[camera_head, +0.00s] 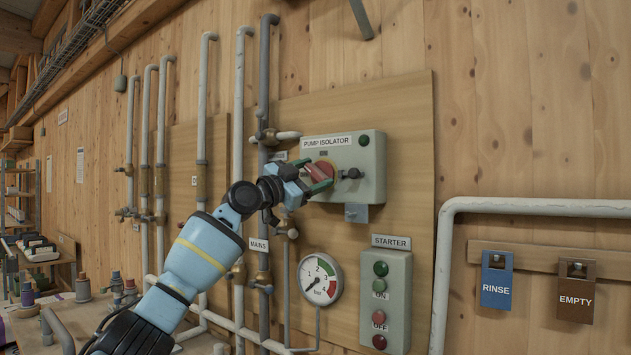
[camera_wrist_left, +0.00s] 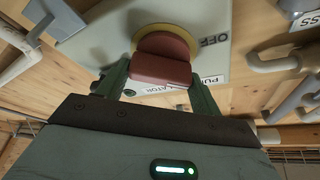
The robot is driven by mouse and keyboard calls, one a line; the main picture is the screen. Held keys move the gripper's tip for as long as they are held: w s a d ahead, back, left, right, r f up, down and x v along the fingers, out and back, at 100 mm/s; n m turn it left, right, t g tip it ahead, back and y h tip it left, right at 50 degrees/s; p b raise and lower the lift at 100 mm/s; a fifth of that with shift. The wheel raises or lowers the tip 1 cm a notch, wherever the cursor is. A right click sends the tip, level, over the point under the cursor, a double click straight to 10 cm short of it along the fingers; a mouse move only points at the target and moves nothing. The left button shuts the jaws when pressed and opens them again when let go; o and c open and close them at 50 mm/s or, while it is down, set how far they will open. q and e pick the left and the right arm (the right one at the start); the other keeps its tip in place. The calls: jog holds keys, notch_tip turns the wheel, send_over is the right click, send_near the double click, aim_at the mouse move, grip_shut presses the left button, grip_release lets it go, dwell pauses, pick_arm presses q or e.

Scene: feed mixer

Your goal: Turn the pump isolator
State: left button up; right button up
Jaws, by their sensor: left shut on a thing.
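The pump isolator is a grey-green box (camera_head: 372,165) on a wooden board, labelled PUMP ISOLATOR, with a red rotary handle (camera_head: 322,172) on a yellow disc. My left gripper (camera_head: 311,178) is at the front of the box, its two green fingers on either side of the red handle and shut on it. The left wrist view shows the handle (camera_wrist_left: 163,62) between the fingers, with the word OFF on the box to its right. The handle's exact angle is partly hidden by the fingers. My right gripper is in neither view.
A pressure gauge (camera_head: 320,279) and a STARTER box (camera_head: 385,300) with several buttons are below the isolator. Vertical pipes (camera_head: 239,150) run on the left. RINSE (camera_head: 496,280) and EMPTY (camera_head: 575,290) tags hang at the right. The space in front of the board looks clear.

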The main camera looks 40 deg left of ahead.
pick_arm(q)
jog(key=m+g+h, duration=0.1)
jog(key=m, duration=0.2)
jog(key=shift+r, duration=0.15)
jog(key=m+g+p, duration=0.1)
jog(key=m, duration=0.2)
jog(key=shift+s+r+h, duration=0.1)
jog(key=shift+h, duration=0.3)
jog(key=m+g+p, duration=0.1)
jog(key=m, duration=0.2)
jog(key=shift+m, duration=0.4)
jog(key=shift+f+m+g+p, duration=0.2)
jog(key=shift+m+g+p, duration=0.25)
jog(key=shift+m, duration=0.45)
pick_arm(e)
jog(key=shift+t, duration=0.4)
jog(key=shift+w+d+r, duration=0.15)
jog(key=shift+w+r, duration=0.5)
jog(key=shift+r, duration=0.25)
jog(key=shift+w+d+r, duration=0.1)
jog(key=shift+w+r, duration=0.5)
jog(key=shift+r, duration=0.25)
pick_arm(q)
jog(key=o, duration=1)
